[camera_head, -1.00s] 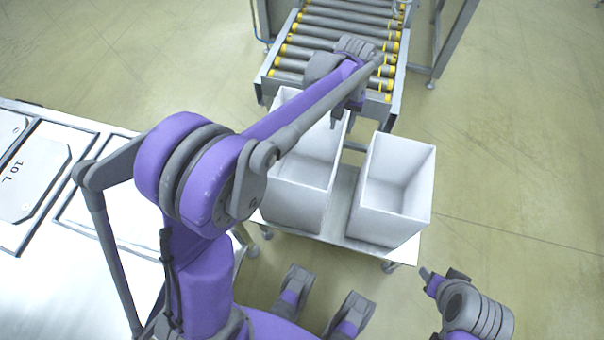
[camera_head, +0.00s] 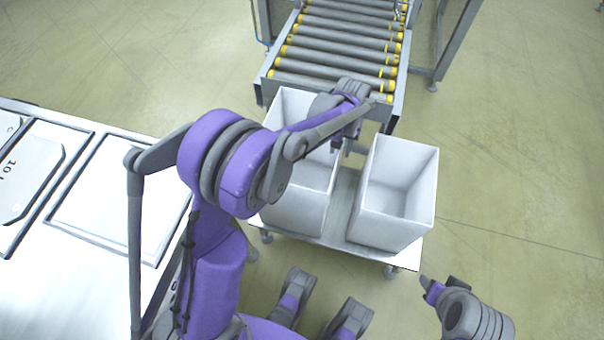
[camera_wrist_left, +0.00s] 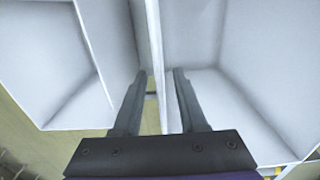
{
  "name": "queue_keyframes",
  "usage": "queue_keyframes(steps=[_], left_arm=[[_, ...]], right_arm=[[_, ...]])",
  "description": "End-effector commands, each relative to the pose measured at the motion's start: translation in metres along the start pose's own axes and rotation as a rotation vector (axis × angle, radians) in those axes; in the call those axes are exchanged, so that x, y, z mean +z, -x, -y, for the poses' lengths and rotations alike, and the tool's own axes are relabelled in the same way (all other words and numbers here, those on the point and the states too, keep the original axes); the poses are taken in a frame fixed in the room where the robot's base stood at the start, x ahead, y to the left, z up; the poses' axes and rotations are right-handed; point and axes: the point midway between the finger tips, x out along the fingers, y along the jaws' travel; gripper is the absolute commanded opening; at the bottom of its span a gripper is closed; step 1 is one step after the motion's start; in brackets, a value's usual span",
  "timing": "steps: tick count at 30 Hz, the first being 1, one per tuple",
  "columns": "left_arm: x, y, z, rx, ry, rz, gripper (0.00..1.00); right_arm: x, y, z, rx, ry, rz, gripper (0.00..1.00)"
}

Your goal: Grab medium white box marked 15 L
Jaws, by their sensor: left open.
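Two open, empty-looking white boxes stand side by side on a low cart: a longer left box (camera_head: 300,205) and a shorter right box (camera_head: 395,200). No 15 L mark is readable on either. My left gripper (camera_head: 345,152) is open, pointing down at the right-hand wall of the left box, near the gap between the boxes. In the left wrist view the fingers (camera_wrist_left: 158,100) stand on either side of a thin white box wall (camera_wrist_left: 155,60), apart from it. My arm hides part of the left box. My right gripper (camera_head: 428,287) is at the lower right, away from the boxes.
The cart (camera_head: 345,245) stands against a roller conveyor (camera_head: 340,45) behind the boxes. A table (camera_head: 90,275) at left has framed panels, one a lid marked 10 L (camera_head: 22,180). The floor at right is clear.

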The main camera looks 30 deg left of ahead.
Motion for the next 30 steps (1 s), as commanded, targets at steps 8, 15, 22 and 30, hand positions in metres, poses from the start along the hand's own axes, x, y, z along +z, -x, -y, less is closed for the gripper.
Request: queue_keyframes(steps=[8,15,22,30], left_arm=[[-0.0001,0.0004,0.0000,0.000,0.000,0.000,0.25],[-0.0001,0.0005,0.0000,0.000,0.000,0.000,0.00],[-0.0001,0.0006,0.0000,0.000,0.000,0.000,0.00],[-0.0001,0.0007,0.0001,0.000,0.000,0.000,0.00]], right_arm=[[-0.0002,0.0004,0.0000,0.000,0.000,0.000,0.50],[-0.0002,0.0003,0.0000,0.000,0.000,0.000,0.50],[-0.0001,0.0003,0.0000,0.000,0.000,0.000,0.50],[-0.0002,0.0004,0.0000,0.000,0.000,0.000,0.50]])
